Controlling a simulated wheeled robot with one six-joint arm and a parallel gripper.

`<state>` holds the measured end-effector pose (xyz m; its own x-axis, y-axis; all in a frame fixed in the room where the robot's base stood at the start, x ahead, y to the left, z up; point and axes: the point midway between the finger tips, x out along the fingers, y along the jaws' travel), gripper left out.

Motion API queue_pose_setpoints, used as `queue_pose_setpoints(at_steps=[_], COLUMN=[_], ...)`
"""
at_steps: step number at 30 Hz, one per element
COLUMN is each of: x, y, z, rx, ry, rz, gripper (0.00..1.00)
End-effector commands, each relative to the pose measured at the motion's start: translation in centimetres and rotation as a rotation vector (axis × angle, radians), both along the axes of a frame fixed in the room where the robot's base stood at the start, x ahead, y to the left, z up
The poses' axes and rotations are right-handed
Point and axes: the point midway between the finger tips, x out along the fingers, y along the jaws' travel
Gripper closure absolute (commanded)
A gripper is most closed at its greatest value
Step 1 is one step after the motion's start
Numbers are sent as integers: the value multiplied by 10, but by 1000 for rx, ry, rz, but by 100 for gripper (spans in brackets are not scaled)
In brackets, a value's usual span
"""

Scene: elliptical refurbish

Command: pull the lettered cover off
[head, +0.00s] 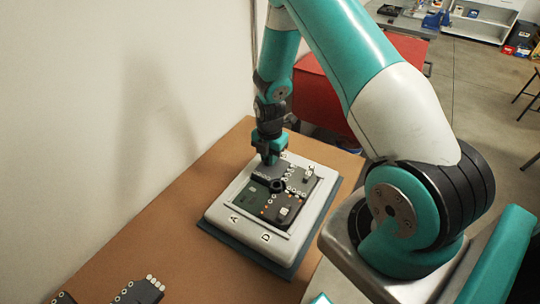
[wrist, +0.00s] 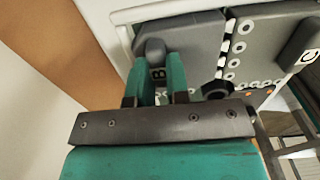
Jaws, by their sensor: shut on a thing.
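The dark grey cover marked B (wrist: 195,38) lies in the white-framed unit (wrist: 120,17), with a rounded knob on top. My gripper (wrist: 157,72) has its two teal fingers on either side of this knob and is shut on it. The letter B shows between the fingers. In the head view my gripper (head: 268,160) reaches down to the far left part of the unit (head: 222,212), and partly hides the cover there. The cover looks seated among its neighbours; any lift is too small to tell. Another dark cover, marked C (wrist: 302,45), is to the right.
The unit's pale rim bears letters A and D at the front. It rests on a dark base on a brown table (head: 150,245). Dark pieces with pale round tabs (head: 140,292) lie at the table's near left. A pale wall (head: 110,100) stands close on the left.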

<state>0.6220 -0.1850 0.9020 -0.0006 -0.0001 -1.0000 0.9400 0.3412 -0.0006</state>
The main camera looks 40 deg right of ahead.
Motion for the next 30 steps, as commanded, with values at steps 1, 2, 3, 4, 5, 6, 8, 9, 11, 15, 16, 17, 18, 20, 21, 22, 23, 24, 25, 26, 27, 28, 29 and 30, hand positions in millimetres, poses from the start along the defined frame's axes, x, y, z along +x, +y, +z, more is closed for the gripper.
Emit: queue_pose_setpoints(at_steps=[1, 2, 3, 4, 5, 6, 8, 9, 11, 15, 16, 17, 18, 20, 21, 22, 23, 24, 25, 26, 27, 28, 29, 30], x=[1, 1, 1, 1, 1, 1, 1, 1, 1, 1, 1, 1, 1, 1, 1, 0, 0, 0, 0, 0, 0, 0, 0, 0], y=[0, 0, 0, 0, 0, 0, 0, 0, 0, 0, 0, 0, 0, 0, 0, 0, 0, 0, 0, 0, 0, 0, 0, 0], z=[0, 0, 0, 0, 0, 0, 1, 1, 1, 3, 4, 6, 10, 15, 19, 21, 24, 27, 30, 32, 36, 38, 41, 44], rx=[1, 1, 1, 1, 1, 1, 1, 1, 1, 1, 1, 1, 1, 1, 1, 0, 0, 0, 0, 0, 0, 0, 0, 0], ry=[-2, -2, -2, -2, -2, -2, -2, -2, -2, -3, -3, -3, -3, -2, -2, -1, -1, -1, -1, -1, -1, -1, -1, -1], rz=[0, 0, 1, 1, 1, 1, 1, 1, 1, 1, 1, 1, 1, 0, 0, 0, 0, 0, 0, 0, 0, 0, 0, 0], gripper=[100, 100, 100, 100, 100, 100, 100, 100, 100, 100, 100, 100, 100, 100, 100, 100, 100, 100, 100, 100, 100, 100, 100, 100])
